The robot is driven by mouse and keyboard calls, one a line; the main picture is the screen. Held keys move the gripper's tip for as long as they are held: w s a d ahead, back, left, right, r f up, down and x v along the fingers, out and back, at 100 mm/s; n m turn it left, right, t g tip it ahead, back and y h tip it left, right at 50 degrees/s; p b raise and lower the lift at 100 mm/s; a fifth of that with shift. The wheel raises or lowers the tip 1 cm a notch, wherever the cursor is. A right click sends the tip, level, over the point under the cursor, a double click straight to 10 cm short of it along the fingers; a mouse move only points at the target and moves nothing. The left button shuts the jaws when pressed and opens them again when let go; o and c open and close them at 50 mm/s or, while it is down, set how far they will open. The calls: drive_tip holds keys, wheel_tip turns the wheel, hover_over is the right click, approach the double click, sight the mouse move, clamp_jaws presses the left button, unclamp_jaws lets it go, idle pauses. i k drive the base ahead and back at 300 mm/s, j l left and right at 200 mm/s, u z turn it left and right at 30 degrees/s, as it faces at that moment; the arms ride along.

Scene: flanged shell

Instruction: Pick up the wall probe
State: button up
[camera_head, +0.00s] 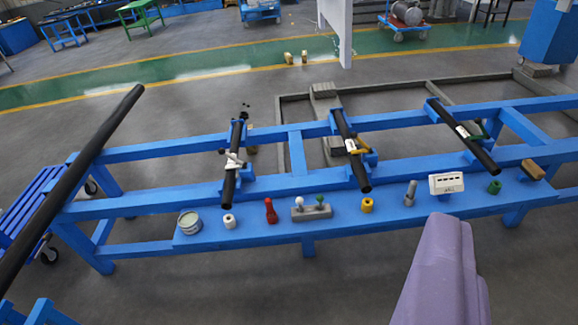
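A short grey upright cylinder with a wider base (410,193) stands on the blue shelf, just left of a white boxy meter (446,183) with a dark-marked face. It looks like the wall probe, but it is small and I cannot be certain. A purple part of my gripper (440,275) fills the lower right, in front of and below the bench. It appears apart from the cylinder and everything else on the shelf. Its fingertips cannot be made out, nor whether it is open or shut.
The shelf (340,223) also holds a tin (189,222), white roll (229,221), red piece (271,211), grey block with knobs (312,212), yellow roll (367,205), green roll (494,187) and brown block (533,169). Black pipes (355,160) cross the blue rails above.

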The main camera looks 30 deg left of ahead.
sight(413, 184)
drive_tip(key=i+l+u, duration=0.1)
drive_tip(key=i+l, duration=0.15)
drive_tip(key=i, duration=0.4)
drive_tip(key=i+l+u, duration=0.1)
drive_tip(key=i+l, duration=0.2)
drive_tip(key=i, duration=0.3)
drive_tip(key=i+l+u, duration=0.1)
drive_tip(key=i+l, duration=0.2)
drive_tip(key=i, duration=0.3)
drive_tip(key=i+l, duration=0.4)
drive_tip(key=i, duration=0.2)
drive_tip(key=i+l+u, duration=0.15)
drive_tip(key=i+l, duration=0.25)
drive_tip(key=i, duration=0.2)
